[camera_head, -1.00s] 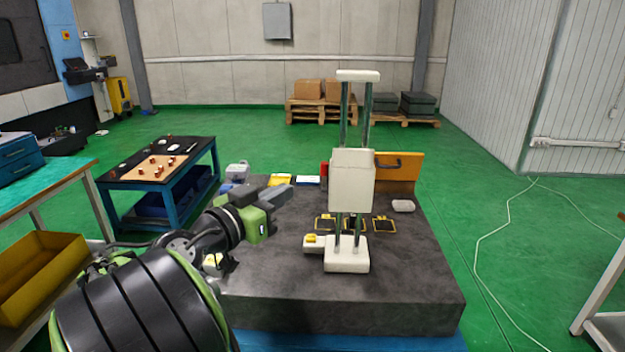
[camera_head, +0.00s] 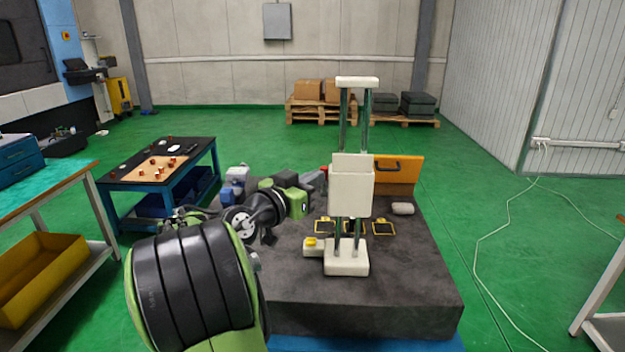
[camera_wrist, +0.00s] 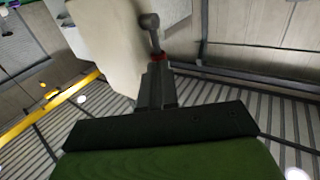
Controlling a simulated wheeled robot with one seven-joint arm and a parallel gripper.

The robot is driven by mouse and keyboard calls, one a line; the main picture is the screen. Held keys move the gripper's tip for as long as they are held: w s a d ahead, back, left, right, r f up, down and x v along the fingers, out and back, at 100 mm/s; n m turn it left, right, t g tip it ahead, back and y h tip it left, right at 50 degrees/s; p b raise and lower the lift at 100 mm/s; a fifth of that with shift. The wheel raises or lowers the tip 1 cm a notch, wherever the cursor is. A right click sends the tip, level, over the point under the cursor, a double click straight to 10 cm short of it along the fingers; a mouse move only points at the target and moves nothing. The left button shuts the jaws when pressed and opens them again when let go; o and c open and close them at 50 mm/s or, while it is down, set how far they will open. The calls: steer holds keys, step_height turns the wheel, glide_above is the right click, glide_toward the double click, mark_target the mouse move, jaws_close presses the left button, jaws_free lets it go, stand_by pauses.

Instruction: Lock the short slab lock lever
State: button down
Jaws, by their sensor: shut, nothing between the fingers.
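The cream block (camera_head: 351,188) rides on two steel columns of a stand on the dark stone slab (camera_head: 400,290). In the wrist view, a pale body (camera_wrist: 105,40), probably this block, fills the upper left. A grey lever with a rounded end (camera_wrist: 150,24) stands beside it, with a red collar (camera_wrist: 158,57) at its lower end. My gripper (camera_wrist: 156,75) is shut and empty, its fingertips close below the collar; I cannot tell whether they touch. In the head view my gripper (camera_head: 314,180) is left of the block. The lever cannot be made out there.
An orange panel with a handle (camera_head: 398,172) stands at the back. The slab's front right is clear.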

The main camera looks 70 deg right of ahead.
steer(key=shift+d+r+n+y+p, duration=0.25)
steer(key=shift+y+p, duration=0.25)
steer(key=shift+p, duration=0.7)
steer(key=d+n+y+p, duration=0.1)
steer(key=y+p, duration=0.2)
steer(key=p, duration=0.3)
steer(key=w+d+n+y+p, duration=0.1)
steer(key=d+n+y+p, duration=0.1)
steer(key=p, duration=0.5)
steer(key=d+n+y+p, duration=0.1)
steer(key=d+y+p, duration=0.1)
steer(key=p, duration=0.5)
steer(key=shift+w+d+t+y, duration=0.2)
steer(key=shift+t+y, duration=0.2)
steer(key=shift+y, duration=0.5)
steer(key=shift+r+p, duration=0.55)
steer(key=shift+r, duration=0.25)
